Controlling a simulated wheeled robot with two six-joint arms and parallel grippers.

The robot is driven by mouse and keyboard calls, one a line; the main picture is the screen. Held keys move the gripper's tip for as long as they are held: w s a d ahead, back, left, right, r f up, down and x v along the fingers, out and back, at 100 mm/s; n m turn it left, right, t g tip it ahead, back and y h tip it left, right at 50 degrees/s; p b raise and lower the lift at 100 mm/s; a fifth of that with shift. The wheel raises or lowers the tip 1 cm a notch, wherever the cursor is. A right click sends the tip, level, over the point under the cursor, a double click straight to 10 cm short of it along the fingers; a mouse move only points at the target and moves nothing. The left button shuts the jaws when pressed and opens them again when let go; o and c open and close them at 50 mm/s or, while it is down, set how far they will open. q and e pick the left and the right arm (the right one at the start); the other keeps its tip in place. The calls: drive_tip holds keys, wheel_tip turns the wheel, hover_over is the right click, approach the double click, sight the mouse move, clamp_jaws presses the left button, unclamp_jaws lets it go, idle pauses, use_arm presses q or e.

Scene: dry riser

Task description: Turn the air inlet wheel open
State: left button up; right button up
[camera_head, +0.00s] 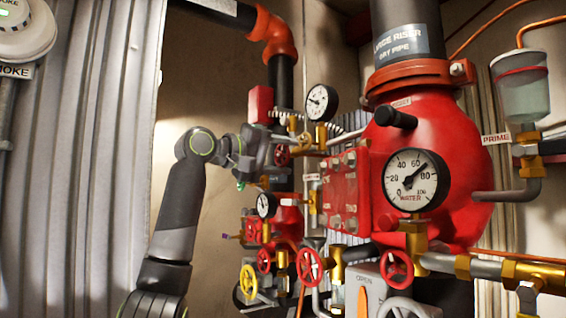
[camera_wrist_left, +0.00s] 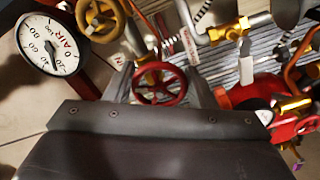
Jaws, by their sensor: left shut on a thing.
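A small red handwheel (camera_wrist_left: 160,84) on a brass valve sits between the fingers of my left gripper (camera_wrist_left: 162,88) in the left wrist view. The fingers rise on both sides of its rim and are shut on it. In the head view, my left gripper (camera_head: 272,153) reaches in from the left to this red wheel (camera_head: 282,155), below a round gauge. The tag near the wheel is too blurred to read, so I cannot confirm that it is the air inlet. My right gripper is not in view.
An air gauge (camera_wrist_left: 50,45) and a brass-coloured wheel (camera_wrist_left: 102,18) are close by in the wrist view.

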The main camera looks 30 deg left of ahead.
use_arm(q)
drive_tip(key=n+b, duration=0.3)
drive_tip(key=n, duration=0.3)
drive_tip(key=n+b, duration=0.3)
drive_tip(key=n, duration=0.3)
drive_tip(key=shift+r+n, duration=0.1)
drive_tip(key=shift+n, duration=0.3)
drive_tip(key=n+b, duration=0.3)
drive_tip(key=n, duration=0.3)
drive_tip(key=n+b, duration=0.1)
drive_tip(key=n, duration=0.2)
drive_tip(key=shift+w+a+n, duration=0.1)
drive_tip(key=shift+n, duration=0.3)
drive_tip(key=shift+n+b, duration=0.55)
drive_tip(key=shift+n, duration=0.95)
drive_tip(key=shift+a, duration=0.1)
drive_tip(key=o, duration=1)
drive_tip(key=shift+r, duration=0.15)
